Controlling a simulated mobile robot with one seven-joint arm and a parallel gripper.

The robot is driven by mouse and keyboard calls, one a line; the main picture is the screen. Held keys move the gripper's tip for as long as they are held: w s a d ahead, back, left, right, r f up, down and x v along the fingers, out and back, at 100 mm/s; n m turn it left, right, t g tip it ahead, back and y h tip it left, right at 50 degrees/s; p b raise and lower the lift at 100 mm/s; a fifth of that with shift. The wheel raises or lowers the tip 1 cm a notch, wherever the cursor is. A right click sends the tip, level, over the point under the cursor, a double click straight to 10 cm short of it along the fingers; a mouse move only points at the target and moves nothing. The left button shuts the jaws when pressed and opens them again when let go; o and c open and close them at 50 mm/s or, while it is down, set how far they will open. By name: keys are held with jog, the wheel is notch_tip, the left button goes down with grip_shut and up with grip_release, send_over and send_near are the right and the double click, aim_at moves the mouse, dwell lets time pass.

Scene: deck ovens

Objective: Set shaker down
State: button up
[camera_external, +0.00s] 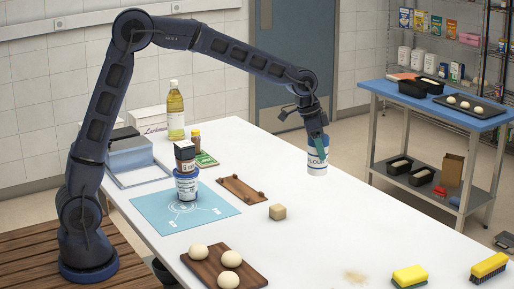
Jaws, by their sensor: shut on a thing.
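The shaker (318,161) is a white cylinder with a dark label that seems to read "FLOUR". My gripper (317,143) is shut on its upper part from above, and the fingers hide some of its top. The shaker is about upright at the far right edge of the white table (330,215). I cannot tell whether its base touches the table or hangs slightly above it.

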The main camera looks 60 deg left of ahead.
jog(key=s+d+m, duration=0.2)
jog(key=s+d, duration=0.4)
jog(key=s, duration=0.4)
jog(key=shift+a+f, duration=0.1)
jog(key=shift+f, duration=10.2)
jog(key=shift+f, duration=0.15)
jog(key=o, duration=1.1)
